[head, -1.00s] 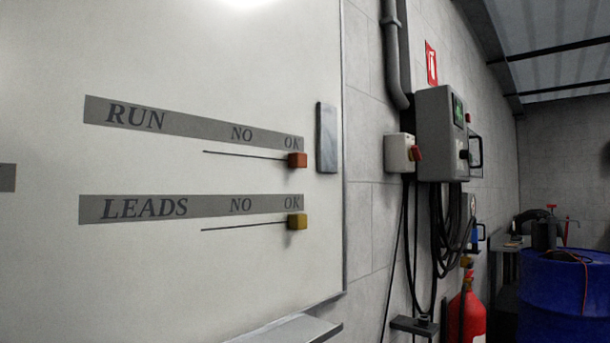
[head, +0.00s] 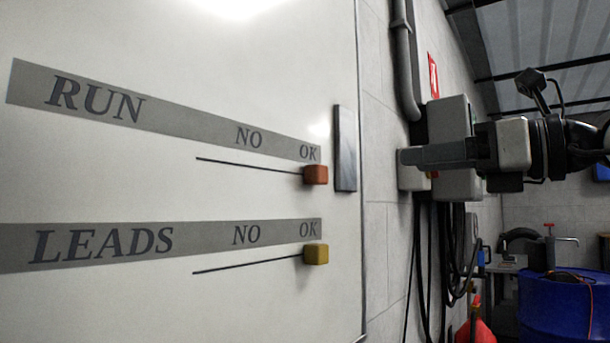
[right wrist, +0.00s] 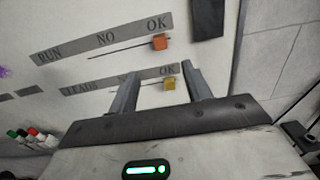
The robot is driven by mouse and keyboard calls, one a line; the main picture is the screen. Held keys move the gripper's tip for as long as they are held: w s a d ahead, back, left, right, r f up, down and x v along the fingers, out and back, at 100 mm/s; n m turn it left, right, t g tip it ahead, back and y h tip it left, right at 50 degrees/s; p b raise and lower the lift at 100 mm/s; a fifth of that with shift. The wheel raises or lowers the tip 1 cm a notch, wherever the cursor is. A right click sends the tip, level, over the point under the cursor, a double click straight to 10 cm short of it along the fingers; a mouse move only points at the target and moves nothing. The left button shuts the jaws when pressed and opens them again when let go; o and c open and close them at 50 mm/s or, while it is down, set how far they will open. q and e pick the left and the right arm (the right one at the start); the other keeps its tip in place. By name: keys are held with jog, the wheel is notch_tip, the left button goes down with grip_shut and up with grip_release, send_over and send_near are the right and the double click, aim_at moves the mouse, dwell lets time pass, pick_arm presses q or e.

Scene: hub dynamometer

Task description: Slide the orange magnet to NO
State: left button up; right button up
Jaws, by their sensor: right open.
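The orange magnet (head: 316,175) sits at the right end of the RUN line, under OK, on the whiteboard (head: 100,180). It also shows in the right wrist view (right wrist: 159,42). The yellow magnet (head: 316,254) sits under OK at the right end of the LEADS line; it also shows in the right wrist view (right wrist: 168,84). My right gripper (head: 408,158) is to the right of the board, apart from both magnets. In the right wrist view its open, empty fingers (right wrist: 158,80) frame the LEADS row, below the orange magnet. My left gripper is out of view.
A grey eraser-like block (head: 345,148) is on the board just right of the orange magnet. Wall boxes (head: 450,110) and hanging cables stand behind my right gripper. A blue drum (head: 560,305) is at lower right. The line left of the orange magnet is clear.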

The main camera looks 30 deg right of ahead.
jog(key=p, duration=0.4)
send_near(324, 170)
jog(key=p+x, duration=0.3)
jog(key=x, duration=0.1)
jog(key=p+x, duration=0.3)
jog(key=x, duration=0.1)
jog(key=shift+w+a+r+p, duration=0.1)
jog(key=shift+w+r+p, duration=0.15)
jog(key=shift+p, duration=0.1)
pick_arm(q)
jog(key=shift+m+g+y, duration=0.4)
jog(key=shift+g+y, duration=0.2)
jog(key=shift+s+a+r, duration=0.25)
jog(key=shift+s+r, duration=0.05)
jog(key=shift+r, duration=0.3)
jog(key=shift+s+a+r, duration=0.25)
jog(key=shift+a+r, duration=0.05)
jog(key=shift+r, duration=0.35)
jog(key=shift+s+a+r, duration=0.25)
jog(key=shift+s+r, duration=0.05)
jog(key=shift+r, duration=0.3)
pick_arm(e)
jog(key=shift+w+a+f, duration=0.2)
jog(key=shift+w, duration=0.35)
